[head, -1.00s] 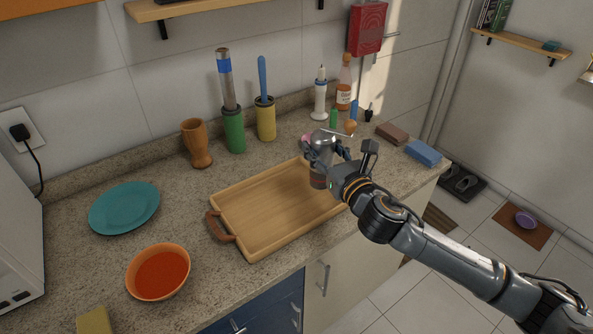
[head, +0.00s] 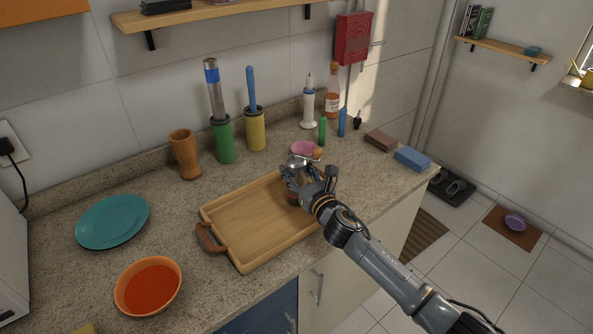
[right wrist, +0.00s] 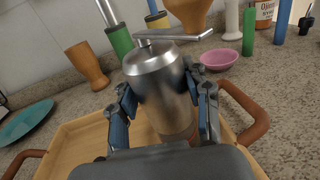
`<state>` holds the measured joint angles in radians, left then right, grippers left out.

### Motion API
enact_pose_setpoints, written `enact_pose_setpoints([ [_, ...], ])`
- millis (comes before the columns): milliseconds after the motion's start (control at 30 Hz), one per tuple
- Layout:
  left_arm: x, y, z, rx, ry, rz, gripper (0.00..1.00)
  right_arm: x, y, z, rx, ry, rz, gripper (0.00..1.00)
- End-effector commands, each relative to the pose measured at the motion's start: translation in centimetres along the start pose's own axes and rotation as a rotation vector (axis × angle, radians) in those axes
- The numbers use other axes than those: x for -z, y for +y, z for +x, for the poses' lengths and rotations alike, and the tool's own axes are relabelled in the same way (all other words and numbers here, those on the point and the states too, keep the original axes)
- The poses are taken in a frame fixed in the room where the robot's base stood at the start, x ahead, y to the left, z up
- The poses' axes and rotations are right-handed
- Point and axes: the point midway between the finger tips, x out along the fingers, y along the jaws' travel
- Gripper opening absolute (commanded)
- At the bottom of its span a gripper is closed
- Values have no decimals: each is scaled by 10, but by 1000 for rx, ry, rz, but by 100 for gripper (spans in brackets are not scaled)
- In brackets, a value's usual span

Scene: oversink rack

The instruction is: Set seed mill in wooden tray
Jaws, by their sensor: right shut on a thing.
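The seed mill (head: 296,169) is a silver metal cylinder with a crank handle on top and a reddish-brown lower part. My right gripper (head: 309,181) is shut around its sides, and the mill is upright over the right end of the wooden tray (head: 243,267). In the right wrist view, the mill (right wrist: 155,85) stands between the two fingers (right wrist: 165,105), with the tray floor (right wrist: 85,135) around its lower part. The fingers hide part of the base, so I cannot tell whether it touches the tray. My left gripper is not in view.
A pink bowl (head: 304,148) stands just behind the mill. A wooden cup (head: 185,155), green holder (head: 222,140) and yellow holder (head: 255,132) line the back. A teal plate (head: 112,222) and orange bowl (head: 148,287) lie left. The tray's left part is empty.

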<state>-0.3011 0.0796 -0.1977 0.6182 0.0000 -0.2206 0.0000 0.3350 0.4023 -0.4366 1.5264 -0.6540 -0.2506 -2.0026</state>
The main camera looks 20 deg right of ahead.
Motion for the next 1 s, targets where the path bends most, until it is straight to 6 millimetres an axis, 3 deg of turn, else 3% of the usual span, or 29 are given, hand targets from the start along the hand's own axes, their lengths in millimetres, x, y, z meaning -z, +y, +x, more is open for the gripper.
enact_pose_setpoints([
  [267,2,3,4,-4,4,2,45,3,0,0,0,-3,-2,2],
  [300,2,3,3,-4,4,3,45,2,0,0,0,0,-1,56],
  [400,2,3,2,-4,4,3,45,2,0,0,0,0,-1,71],
  [767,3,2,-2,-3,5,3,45,-3,0,0,0,-1,0,71],
  [1000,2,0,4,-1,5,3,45,2,0,-40,-2,2,-3,71],
])
